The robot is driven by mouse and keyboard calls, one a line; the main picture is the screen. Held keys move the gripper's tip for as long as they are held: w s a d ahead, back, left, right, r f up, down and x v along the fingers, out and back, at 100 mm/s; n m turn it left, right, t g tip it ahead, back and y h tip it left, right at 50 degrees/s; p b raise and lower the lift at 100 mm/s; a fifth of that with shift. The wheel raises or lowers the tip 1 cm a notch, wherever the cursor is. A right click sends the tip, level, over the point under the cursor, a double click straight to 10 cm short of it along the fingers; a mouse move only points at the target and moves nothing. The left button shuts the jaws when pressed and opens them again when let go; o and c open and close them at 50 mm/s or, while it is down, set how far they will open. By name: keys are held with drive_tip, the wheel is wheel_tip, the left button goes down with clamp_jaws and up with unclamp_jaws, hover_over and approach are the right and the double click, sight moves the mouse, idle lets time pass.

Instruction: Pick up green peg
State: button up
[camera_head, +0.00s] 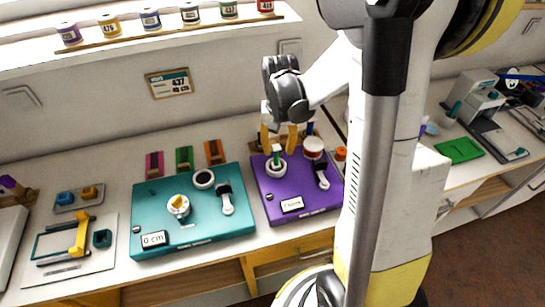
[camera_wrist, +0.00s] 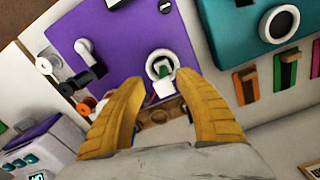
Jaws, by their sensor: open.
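The green peg (camera_head: 277,156) stands in a white round holder (camera_head: 275,168) on the purple board (camera_head: 265,190). In the wrist view the green peg (camera_wrist: 165,72) shows end-on in its white holder, just beyond the gap between my fingertips. My gripper (camera_head: 278,145) has yellow fingers spread apart, pointing down over the peg, with nothing held between them. In the wrist view my gripper (camera_wrist: 168,80) is open too. I cannot tell whether the fingertips reach down beside the peg.
A teal board (camera_head: 150,215) lies to the left. Spools (camera_head: 150,18) line the shelf behind.

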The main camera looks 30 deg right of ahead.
sight(276, 164)
drive_tip(key=f+b, duration=0.1)
drive_tip(key=f, duration=0.3)
drive_tip(key=f+b, duration=0.1)
drive_tip(key=f, duration=0.1)
drive_tip(key=shift+w+a+f+b, duration=0.1)
drive_tip(key=shift+w+b, duration=0.25)
clamp_jaws()
